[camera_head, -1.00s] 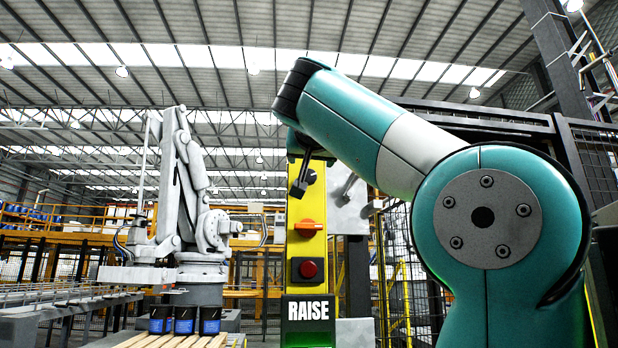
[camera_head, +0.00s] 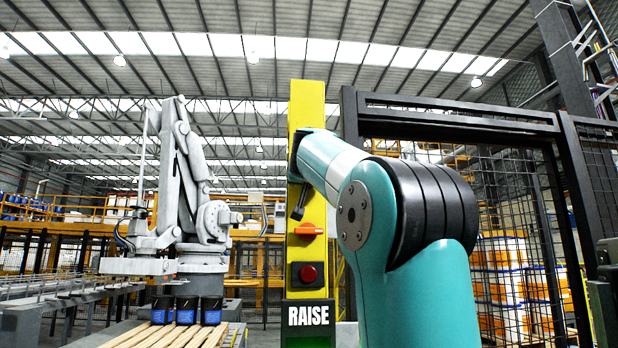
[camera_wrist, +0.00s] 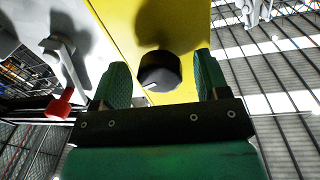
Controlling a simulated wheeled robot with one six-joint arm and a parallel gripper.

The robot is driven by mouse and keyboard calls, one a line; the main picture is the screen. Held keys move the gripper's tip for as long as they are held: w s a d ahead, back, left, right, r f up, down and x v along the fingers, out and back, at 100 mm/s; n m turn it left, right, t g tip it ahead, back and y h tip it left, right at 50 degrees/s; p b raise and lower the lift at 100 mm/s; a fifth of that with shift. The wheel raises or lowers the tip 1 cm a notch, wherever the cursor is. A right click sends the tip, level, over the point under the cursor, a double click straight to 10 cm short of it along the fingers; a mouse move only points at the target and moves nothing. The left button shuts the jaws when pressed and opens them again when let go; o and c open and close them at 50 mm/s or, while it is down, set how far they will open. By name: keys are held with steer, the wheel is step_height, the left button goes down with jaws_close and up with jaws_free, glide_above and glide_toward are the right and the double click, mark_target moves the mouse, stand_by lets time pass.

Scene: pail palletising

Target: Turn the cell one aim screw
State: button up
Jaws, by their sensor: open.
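In the wrist view a black faceted knob (camera_wrist: 159,72) with a short white mark stands out from the yellow post (camera_wrist: 112,22); it may be the aim screw, though no label shows. My gripper (camera_wrist: 162,80) is open, with one green finger on each side of the knob. Gaps show between the knob and both fingers; I cannot tell whether the fingertips reach past its face. In the head view the yellow post (camera_head: 318,110) stands upright, and my arm covers its upper middle. The knob cannot be made out there.
Below my arm the post carries an orange switch (camera_head: 309,230), a red button (camera_head: 308,273) and a RAISE sign (camera_head: 308,314). A red-tipped lever (camera_wrist: 60,104) is left in the wrist view. A grey robot (camera_head: 185,190), dark pails (camera_head: 186,310) and mesh fence (camera_head: 510,200) stand around.

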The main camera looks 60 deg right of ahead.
steer(key=shift+c, duration=0.2)
steer(key=c, duration=0.9)
steer(key=shift+o, duration=0.2)
steer(key=shift+m, duration=0.3)
steer(key=shift+m+y+b, duration=0.3)
steer(key=shift+m+b, duration=0.6)
steer(key=shift+m, duration=2)
